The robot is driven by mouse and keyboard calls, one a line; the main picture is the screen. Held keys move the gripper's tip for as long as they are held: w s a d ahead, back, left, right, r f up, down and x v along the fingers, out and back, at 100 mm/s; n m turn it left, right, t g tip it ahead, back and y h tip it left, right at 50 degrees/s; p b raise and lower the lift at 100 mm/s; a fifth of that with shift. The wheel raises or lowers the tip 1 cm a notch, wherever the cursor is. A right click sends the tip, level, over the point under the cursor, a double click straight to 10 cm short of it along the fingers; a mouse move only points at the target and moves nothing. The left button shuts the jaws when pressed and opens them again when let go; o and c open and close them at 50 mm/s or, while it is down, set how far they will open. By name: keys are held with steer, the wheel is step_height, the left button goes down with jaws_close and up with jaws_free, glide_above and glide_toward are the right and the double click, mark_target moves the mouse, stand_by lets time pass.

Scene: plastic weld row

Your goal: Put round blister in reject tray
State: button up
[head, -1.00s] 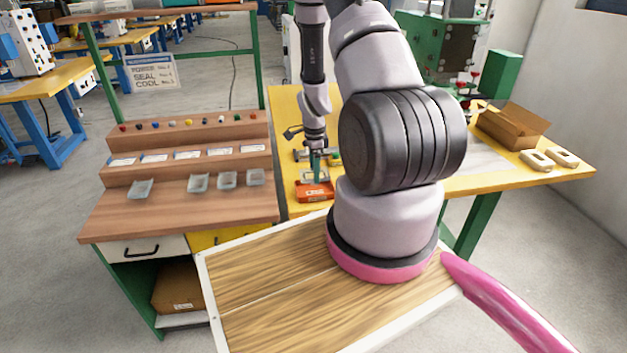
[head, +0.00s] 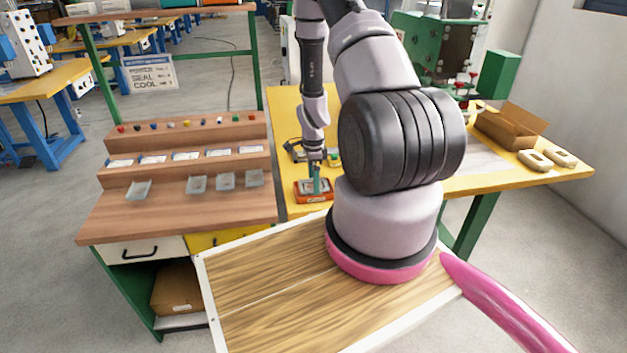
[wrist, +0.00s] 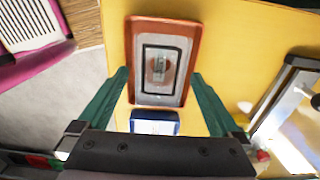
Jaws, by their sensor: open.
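The orange reject tray (head: 299,197) lies on the yellow bench; it also shows in the wrist view (wrist: 190,30). A clear, greyish rectangular blister (wrist: 174,90) with a dark inner frame and a faint round shape lies within the tray's rim. My gripper (wrist: 160,76) is open, its green fingers apart on either side of the tray's near part and touching nothing that I can make out. In the head view my gripper (head: 316,184) is low over the tray and partly covers it.
A blue-and-white card (wrist: 155,127) is close to the tray, just beyond my gripper's palm. A wooden stepped rack (head: 180,215) with several clear blisters stands at the left. A cardboard box (head: 510,130) and two pale parts (head: 548,159) are at the bench's right.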

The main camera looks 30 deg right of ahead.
steer(key=s+a+r+n+t, duration=0.1)
steer(key=a+r+n, duration=0.2)
steer(key=r, duration=1)
steer(key=s+a+r+n+t+y, duration=0.1)
steer(key=a+r+n+t, duration=0.15)
steer(key=r, duration=1.05)
steer(key=s+a+r+n, duration=0.2)
steer(key=a+r+n, duration=0.1)
steer(key=r, duration=1)
steer(key=s+a+r+n+t, duration=0.2)
steer(key=s+a+r+n, duration=0.1)
steer(key=s+r, duration=0.3)
steer(key=s+a+r+n+t+y, duration=0.1)
steer(key=s+a+r+n, duration=0.2)
steer(key=s+r+n, duration=0.2)
steer(key=s+r, duration=0.2)
steer(key=s, duration=0.2)
steer(key=shift+s+n+t, duration=0.2)
steer(key=shift+n+t, duration=0.15)
steer(key=shift+d, duration=0.1)
